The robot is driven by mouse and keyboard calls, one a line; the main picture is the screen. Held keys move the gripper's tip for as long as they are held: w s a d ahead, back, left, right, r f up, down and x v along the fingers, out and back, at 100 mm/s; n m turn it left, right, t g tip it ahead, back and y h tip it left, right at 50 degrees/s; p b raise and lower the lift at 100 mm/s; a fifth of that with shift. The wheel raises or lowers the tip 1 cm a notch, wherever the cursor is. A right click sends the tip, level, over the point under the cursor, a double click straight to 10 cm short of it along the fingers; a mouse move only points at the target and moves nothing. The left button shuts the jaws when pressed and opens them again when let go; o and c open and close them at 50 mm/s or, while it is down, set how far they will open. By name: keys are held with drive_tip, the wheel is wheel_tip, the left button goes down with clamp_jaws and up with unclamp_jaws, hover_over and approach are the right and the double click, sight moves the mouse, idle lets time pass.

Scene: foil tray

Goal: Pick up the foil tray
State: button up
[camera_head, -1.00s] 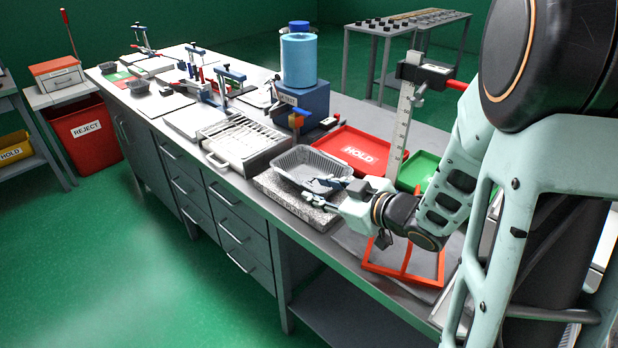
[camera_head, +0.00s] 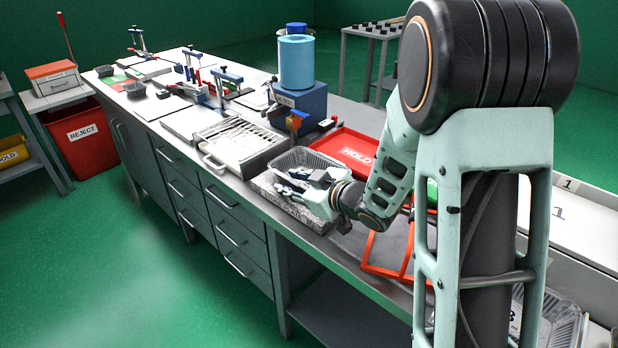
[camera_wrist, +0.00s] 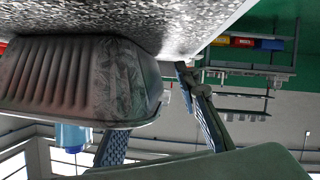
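The grey ribbed foil tray (camera_head: 312,158) sits on a speckled stone slab (camera_head: 268,188) near the bench's front edge. In the wrist view, which is upside down, the tray (camera_wrist: 70,80) fills the upper left below the slab (camera_wrist: 190,20). My gripper (camera_head: 283,183) is at the tray's near side, with its fingers spread. In the wrist view my gripper (camera_wrist: 160,125) is open: one finger is partly hidden behind the tray's rim, the other is to the right, clear of the tray wall. I cannot tell whether either finger touches the tray.
A red HOLD tray (camera_head: 345,150) lies behind the foil tray. A slotted metal rack (camera_head: 238,145) and a blue box with a light-blue cylinder (camera_head: 297,62) stand to the left and behind. An orange frame (camera_head: 385,262) lies at the right, under my arm.

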clamp_jaws()
drive_tip(key=shift+r, duration=0.1)
